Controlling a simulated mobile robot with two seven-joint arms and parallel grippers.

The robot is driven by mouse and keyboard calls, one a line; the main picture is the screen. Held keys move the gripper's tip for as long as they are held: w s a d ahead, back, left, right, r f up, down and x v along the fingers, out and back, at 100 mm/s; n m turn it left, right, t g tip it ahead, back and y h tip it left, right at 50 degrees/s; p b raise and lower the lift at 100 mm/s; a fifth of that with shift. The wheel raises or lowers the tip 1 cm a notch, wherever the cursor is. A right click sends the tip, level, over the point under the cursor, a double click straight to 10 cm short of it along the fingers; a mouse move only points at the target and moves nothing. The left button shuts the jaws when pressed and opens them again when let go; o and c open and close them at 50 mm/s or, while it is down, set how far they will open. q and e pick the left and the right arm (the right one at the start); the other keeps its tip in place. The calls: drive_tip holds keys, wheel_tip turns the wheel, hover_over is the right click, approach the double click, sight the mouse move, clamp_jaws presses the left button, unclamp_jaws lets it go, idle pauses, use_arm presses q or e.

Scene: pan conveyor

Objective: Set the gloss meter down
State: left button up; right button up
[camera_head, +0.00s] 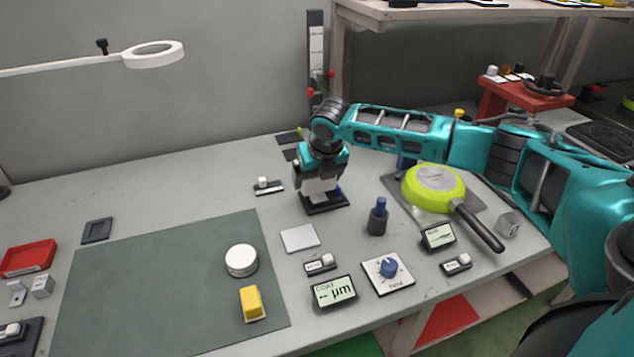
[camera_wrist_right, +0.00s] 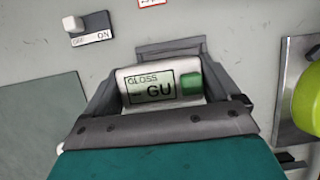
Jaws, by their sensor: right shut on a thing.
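My right gripper (camera_head: 322,192) reaches in from the right side of the head view and points down at the grey bench. It is shut on the gloss meter, a light grey block whose screen reads "GLOSS GU" with a green button beside it in the right wrist view (camera_wrist_right: 150,87). In the head view the gloss meter (camera_head: 313,184) is mostly hidden by the gripper, low over or on a dark base (camera_head: 325,203). I cannot tell whether it touches the base. My left gripper is not in view.
A small switch (camera_head: 268,185) lies just left of the gripper. A dark blue-topped post (camera_head: 378,216) stands to the right, before a green pan (camera_head: 434,188). A coating display (camera_head: 333,291) and dial (camera_head: 388,272) sit nearer the front. The green mat (camera_head: 150,290) has free room.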

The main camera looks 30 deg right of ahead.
drive_tip(key=shift+f, duration=0.85)
drive_tip(key=shift+s, duration=0.1)
